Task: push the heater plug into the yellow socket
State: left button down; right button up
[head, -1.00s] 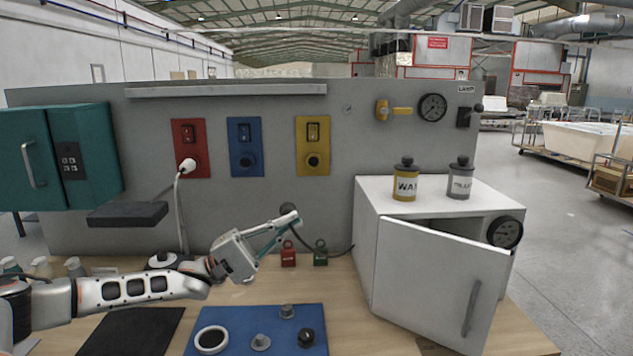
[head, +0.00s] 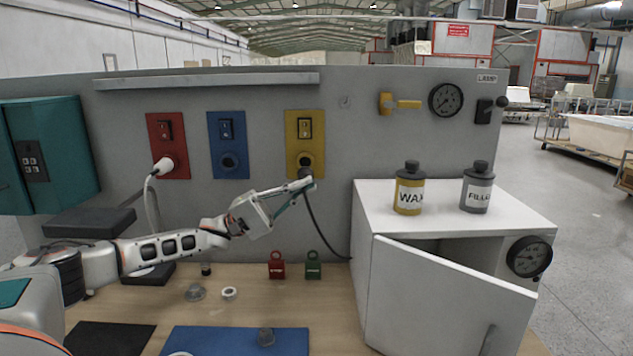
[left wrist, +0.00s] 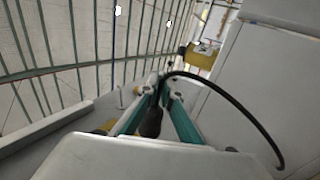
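The yellow socket (head: 305,143) is a yellow wall plate with a switch above a round dark outlet, on the grey panel. The heater plug (head: 305,173) is black, with a black cable running down to the right behind the white cabinet. My left gripper (head: 301,187) is shut on the plug and holds it at the lower part of the yellow plate. I cannot tell whether the plug touches or enters the outlet. In the left wrist view the plug (left wrist: 152,122) sits between the teal fingers, its cable arcing right. My right gripper is not in view.
A red socket (head: 168,145) holds a white plug; a blue socket (head: 228,145) is empty. A white cabinet (head: 450,290) with its door ajar stands right, bearing a wax tin (head: 409,190) and a filler tin (head: 477,190).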

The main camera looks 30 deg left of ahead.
pick_arm(q)
jog(key=shift+w, duration=0.2)
jog(key=shift+s, duration=0.45)
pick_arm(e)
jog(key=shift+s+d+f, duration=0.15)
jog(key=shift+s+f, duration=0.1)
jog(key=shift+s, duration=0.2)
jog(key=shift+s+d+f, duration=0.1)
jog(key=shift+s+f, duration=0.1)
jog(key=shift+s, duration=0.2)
pick_arm(q)
jog(key=w+a, duration=0.1)
jog(key=w+b, duration=0.1)
jog(key=w, duration=0.1)
jog(key=w+a+b, duration=0.1)
jog(key=shift+w+a+r, duration=0.1)
jog(key=shift+w+a, duration=0.1)
jog(key=shift+a, duration=0.15)
jog(key=shift+w+a, duration=0.15)
jog(key=shift+w, duration=0.1)
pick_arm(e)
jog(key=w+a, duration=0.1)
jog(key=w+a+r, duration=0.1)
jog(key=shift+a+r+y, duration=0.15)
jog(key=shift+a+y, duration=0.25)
